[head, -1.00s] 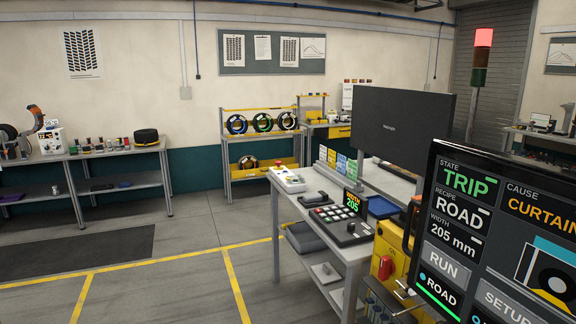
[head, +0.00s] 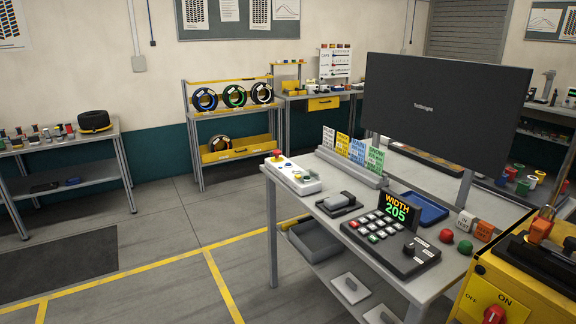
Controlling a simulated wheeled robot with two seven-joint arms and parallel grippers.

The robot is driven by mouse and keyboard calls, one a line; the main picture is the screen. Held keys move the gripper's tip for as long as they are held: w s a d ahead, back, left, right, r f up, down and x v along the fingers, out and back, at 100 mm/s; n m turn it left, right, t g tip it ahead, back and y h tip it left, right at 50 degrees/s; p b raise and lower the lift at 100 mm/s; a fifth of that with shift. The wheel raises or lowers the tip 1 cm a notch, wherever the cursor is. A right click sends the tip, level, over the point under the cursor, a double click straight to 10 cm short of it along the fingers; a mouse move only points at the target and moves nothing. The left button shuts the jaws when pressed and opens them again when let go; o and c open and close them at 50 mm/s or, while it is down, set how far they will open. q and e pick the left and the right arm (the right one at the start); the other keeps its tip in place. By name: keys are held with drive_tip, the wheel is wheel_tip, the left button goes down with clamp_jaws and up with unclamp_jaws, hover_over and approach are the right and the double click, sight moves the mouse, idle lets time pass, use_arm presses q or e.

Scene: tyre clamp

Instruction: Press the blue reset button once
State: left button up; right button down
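A pale control box (head: 293,176) stands on the near left end of the grey workbench (head: 322,212). It carries a red mushroom button (head: 276,153) on a yellow base and a few small buttons along its top. Neither of my grippers shows in the head view, and nothing is seen touching the box.
On the bench, a keypad (head: 390,242) with a "WIDTH 205" display (head: 396,212) stands right of the box. A large dark monitor (head: 445,110) rises behind. A yellow unit with a red switch (head: 493,315) is at bottom right. Floor left of the bench is clear.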

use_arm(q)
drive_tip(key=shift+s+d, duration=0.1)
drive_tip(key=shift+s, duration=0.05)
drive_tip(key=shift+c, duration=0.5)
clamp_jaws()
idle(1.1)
